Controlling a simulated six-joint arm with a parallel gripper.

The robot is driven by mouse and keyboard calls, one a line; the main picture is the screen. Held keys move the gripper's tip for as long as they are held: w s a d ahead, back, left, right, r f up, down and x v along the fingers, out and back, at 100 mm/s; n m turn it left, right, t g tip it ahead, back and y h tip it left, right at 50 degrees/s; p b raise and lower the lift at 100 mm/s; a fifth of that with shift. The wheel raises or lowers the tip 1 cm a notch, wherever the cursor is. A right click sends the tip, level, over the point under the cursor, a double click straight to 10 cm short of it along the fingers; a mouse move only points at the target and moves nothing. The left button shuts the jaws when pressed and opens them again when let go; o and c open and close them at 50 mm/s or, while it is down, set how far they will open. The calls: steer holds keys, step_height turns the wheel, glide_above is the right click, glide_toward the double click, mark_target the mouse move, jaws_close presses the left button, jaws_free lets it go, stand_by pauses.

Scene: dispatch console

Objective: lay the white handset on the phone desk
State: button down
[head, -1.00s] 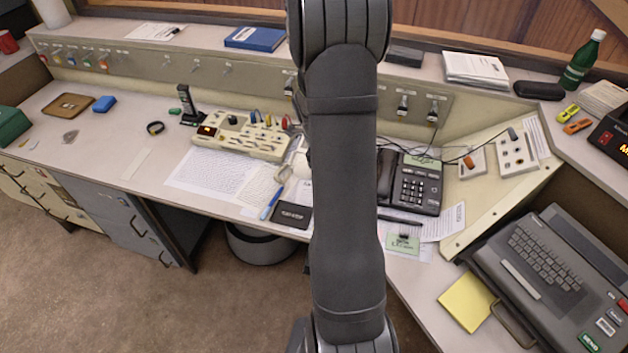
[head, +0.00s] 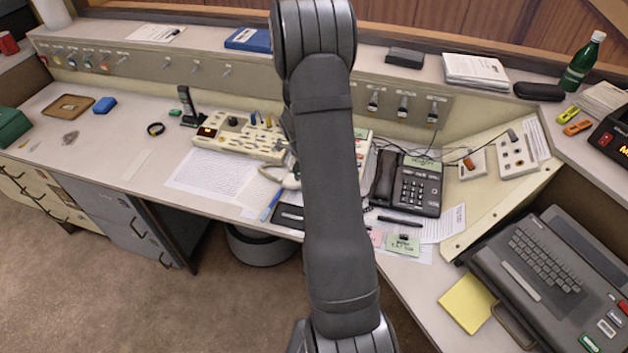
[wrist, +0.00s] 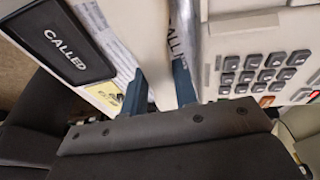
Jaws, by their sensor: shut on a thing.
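My gripper (wrist: 158,90) shows in the wrist view, its two blue-grey fingers closed on the white handset (wrist: 152,48). The handset runs up from between the fingers, seen nearly end-on. To its right is a white phone unit with grey keys (wrist: 265,72). In the head view my arm hides the gripper and most of this unit; a strip of the unit (head: 363,150) shows right of the arm. A pale curved piece (head: 287,179), possibly the handset's end, shows left of the arm. I cannot tell whether the handset touches the desk (head: 136,163).
A black phone (head: 408,185) stands right of my arm. A cream switch panel (head: 238,140), papers (head: 208,173) and a blue pen (head: 270,204) lie left of it. A black "CALLED" pad (wrist: 65,40) is left of the gripper. The desk's left part has free room.

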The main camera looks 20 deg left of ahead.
steer(key=c, duration=1.1)
jaws_free()
steer(key=v, duration=1.2)
steer(key=shift+r, duration=0.1)
steer(key=x, duration=1.2)
steer(key=shift+d+v, duration=0.2)
steer(key=shift+v, duration=0.7)
steer(key=shift+d+v, duration=0.2)
steer(key=shift+v, duration=0.7)
